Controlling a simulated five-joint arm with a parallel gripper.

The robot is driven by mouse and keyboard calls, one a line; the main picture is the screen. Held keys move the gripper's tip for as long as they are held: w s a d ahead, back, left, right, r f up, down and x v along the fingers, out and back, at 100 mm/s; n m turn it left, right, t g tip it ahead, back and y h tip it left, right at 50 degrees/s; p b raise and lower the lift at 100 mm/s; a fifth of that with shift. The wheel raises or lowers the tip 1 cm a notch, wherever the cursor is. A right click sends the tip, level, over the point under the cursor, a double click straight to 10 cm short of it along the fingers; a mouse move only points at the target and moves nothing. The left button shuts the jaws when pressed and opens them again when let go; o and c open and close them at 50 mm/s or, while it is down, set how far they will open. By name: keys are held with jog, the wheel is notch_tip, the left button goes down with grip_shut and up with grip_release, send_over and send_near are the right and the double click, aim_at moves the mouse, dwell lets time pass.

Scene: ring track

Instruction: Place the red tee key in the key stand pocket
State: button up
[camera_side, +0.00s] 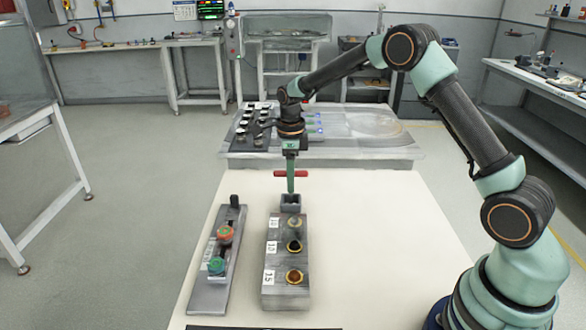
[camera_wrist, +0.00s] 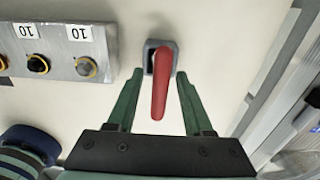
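The red tee key shows its crossbar just above the key stand in the side view (camera_side: 303,173) and between my fingers in the wrist view (camera_wrist: 159,88). Its stem is hidden, so I cannot tell how deep it sits in the pocket. The key stand is a small grey square block (camera_side: 290,207) with a dark opening; it also shows in the wrist view (camera_wrist: 150,45), partly covered by the crossbar. My gripper (camera_side: 290,181) points down over the stand. In the wrist view its green fingers (camera_wrist: 159,74) are apart, with gaps on both sides of the crossbar.
A grey block (camera_side: 285,260) with several ringed holes and number labels stands directly in front of the stand. Left of it lies a grey plate (camera_side: 207,290) with a red and a green knob. The pale table (camera_side: 380,250) is clear to the right.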

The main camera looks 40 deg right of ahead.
jog(key=shift+r, duration=0.1)
jog(key=s+a+r+n+t, duration=0.1)
jog(key=s+r+n, duration=0.15)
jog(key=r, duration=0.65)
jog(key=s+a+r+n, duration=0.15)
jog(key=r+n, duration=0.25)
jog(key=r, duration=0.4)
jog(key=s+a+n+t, duration=0.2)
jog(key=s+n+t, duration=0.2)
jog(key=s+n, duration=1.4)
jog(key=shift+f+n+t, duration=0.15)
jog(key=shift+n+t, duration=0.15)
jog(key=shift+n, duration=0.95)
